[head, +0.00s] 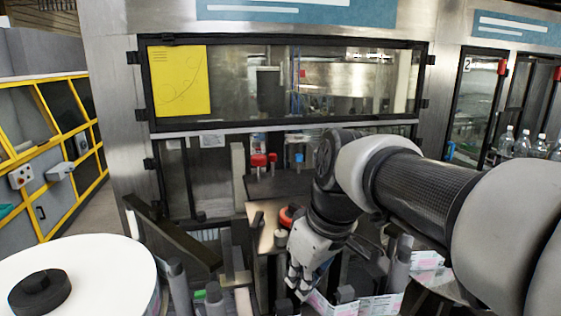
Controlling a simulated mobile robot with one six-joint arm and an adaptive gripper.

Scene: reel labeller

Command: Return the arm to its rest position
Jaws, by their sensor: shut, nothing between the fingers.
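My arm reaches in from the right side of the head view and bends down at the wrist in front of the machine. My gripper (298,288) points downward at the lower middle of the picture. Its fingers look shut with nothing held between them. It hangs over the labeller's front area, close to grey rollers (402,262) and a strip of printed labels (360,306). My wrist and forearm hide part of the machine behind them.
A large white reel (95,262) with a black hub (40,293) lies at the lower left. Red knobs (258,160) and a blue knob (299,158) stand behind the gripper. A windowed panel with a yellow sheet (180,80) is above. Clear bottles (522,143) stand at the right.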

